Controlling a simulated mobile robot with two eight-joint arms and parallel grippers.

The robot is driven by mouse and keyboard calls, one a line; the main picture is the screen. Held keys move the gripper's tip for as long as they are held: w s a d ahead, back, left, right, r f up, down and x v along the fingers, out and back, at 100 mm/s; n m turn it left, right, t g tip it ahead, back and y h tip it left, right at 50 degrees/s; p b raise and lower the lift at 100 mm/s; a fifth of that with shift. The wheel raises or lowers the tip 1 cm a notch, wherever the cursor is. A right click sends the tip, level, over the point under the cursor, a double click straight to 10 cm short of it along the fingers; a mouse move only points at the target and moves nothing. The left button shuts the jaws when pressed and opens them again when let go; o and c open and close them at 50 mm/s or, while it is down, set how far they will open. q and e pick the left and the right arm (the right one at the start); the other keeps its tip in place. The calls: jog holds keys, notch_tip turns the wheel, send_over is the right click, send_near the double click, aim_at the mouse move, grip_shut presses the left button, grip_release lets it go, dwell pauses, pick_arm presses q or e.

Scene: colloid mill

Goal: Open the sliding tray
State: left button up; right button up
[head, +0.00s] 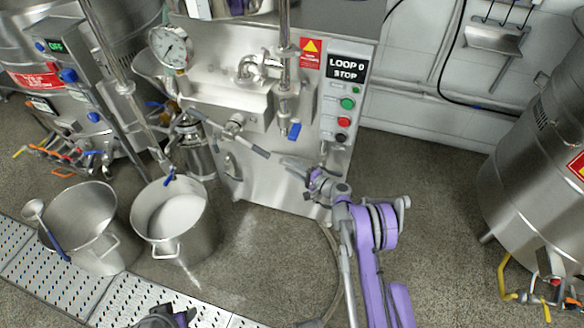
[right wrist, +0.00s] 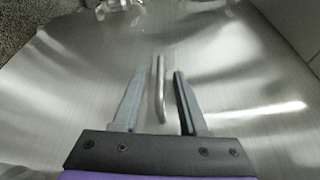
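A vertical steel bar handle (right wrist: 159,90) stands out from a brushed steel panel (right wrist: 225,75) in the right wrist view. My right gripper (head: 309,163) is at the lower front of the mill cabinet (head: 275,180). It also shows in the right wrist view (right wrist: 157,95), with its fingers apart on either side of the handle. There are visible gaps between the handle and both fingers. I see no open tray; the tray's outline cannot be told from the panel. My left gripper (head: 168,317) is only partly in view at the bottom edge, low over the floor, and its fingers are unclear.
Two steel pots (head: 86,225) (head: 176,222) stand on the floor at left, one with pale contents. A control panel (head: 344,108) with buttons is above my right gripper. A steel tank (head: 540,160) stands at right. The floor between it and the mill is clear.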

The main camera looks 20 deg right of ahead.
grip_shut()
dwell(1.3)
